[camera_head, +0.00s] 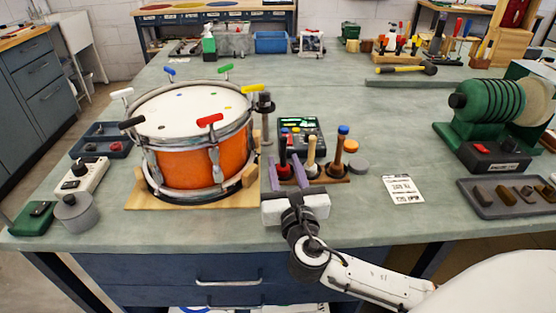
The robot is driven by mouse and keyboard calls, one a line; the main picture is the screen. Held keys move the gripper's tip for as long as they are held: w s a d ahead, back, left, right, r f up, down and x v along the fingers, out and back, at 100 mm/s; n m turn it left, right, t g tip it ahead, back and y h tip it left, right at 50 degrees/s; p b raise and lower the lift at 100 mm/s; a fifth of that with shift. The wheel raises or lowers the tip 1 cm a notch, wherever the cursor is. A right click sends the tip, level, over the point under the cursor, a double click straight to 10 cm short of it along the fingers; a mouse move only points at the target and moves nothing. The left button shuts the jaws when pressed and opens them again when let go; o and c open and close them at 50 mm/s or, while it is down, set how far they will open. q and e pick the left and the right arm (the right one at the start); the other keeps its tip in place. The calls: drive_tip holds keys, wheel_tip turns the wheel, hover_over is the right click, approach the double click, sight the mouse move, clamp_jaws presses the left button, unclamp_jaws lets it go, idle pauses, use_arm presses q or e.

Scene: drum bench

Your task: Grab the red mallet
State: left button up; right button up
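The red mallet (283,149) stands upright in a small wooden rack (330,180), its red tip up and its body dark. A pale-handled mallet (311,153) and a brown-handled mallet with a blue tip (338,155) stand to its right. My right gripper (287,172) is at the rack's left end, its two purple fingers apart and pointing away from me. The red mallet shows between and just beyond the fingertips; I cannot tell whether it is inside the gap. The gripper hides the mallet's lower part. My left gripper is not in view.
An orange drum (190,165) with coloured keys stands close left on a wooden base. A green-lit device (301,134) sits behind the rack. A printed card (403,190) lies to the right. Further right are a green machine (490,110) and a grey tray (510,208).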

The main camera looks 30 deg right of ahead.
sight(281, 150)
drive_tip(key=shift+f+x, duration=0.2)
drive_tip(key=shift+x, duration=1.55)
drive_tip(key=shift+f+x, duration=0.2)
drive_tip(key=shift+x, duration=1.55)
drive_tip(key=shift+s+d, duration=0.1)
drive_tip(key=shift+d, duration=0.05)
clamp_jaws()
